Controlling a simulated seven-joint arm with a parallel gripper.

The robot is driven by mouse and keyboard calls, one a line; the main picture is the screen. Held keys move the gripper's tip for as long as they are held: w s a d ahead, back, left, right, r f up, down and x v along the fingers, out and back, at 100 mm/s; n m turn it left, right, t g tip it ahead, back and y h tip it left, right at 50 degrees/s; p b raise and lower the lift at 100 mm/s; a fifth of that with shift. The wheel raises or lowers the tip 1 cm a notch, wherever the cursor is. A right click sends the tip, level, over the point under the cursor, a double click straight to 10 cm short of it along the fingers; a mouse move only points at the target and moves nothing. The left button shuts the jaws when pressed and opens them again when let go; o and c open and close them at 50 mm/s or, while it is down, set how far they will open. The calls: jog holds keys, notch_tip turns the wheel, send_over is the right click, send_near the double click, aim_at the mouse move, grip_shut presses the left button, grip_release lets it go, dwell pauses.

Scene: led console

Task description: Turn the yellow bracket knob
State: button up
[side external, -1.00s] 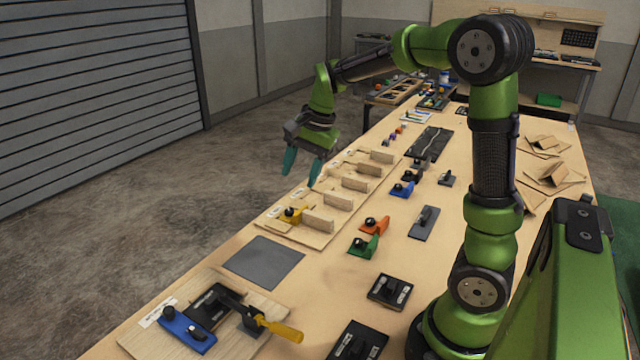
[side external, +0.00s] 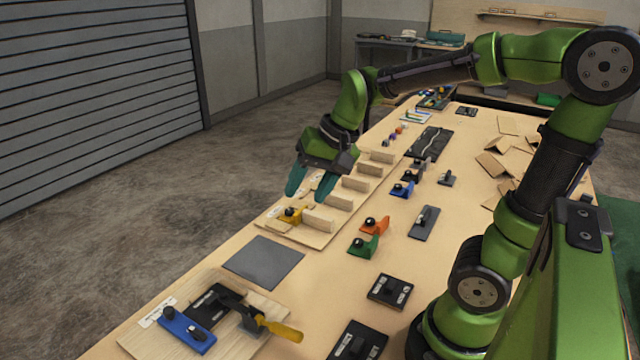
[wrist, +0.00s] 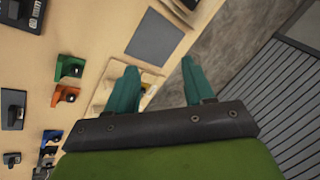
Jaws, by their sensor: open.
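The yellow bracket (side external: 287,217) with its black knob (side external: 291,210) sits at the near end of a wooden board (side external: 318,239) along the table's left edge. My gripper (side external: 306,196) has teal fingers, open and empty, pointing down above and just behind the yellow bracket. In the wrist view my gripper (wrist: 157,75) stands over the table's edge, and a small bit of the yellow bracket (wrist: 146,87) shows beside the left finger, mostly hidden.
Wooden blocks (side external: 355,184) stand in a row on the board. An orange bracket (side external: 375,225) and a green bracket (side external: 364,245) stand to its right. A grey mat (side external: 264,262) lies nearer. A blue part (side external: 187,329) and a yellow-handled tool (side external: 278,328) sit on the front board.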

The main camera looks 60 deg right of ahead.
jog(key=m+g+h, duration=0.2)
jog(key=m+g, duration=0.3)
jog(key=m, duration=2)
send_over(289, 210)
notch_tip(289, 210, down, 4)
jog(key=f, duration=0.1)
notch_tip(289, 210, down, 16)
jog(key=shift+s+r, duration=0.1)
jog(key=shift+r, duration=0.15)
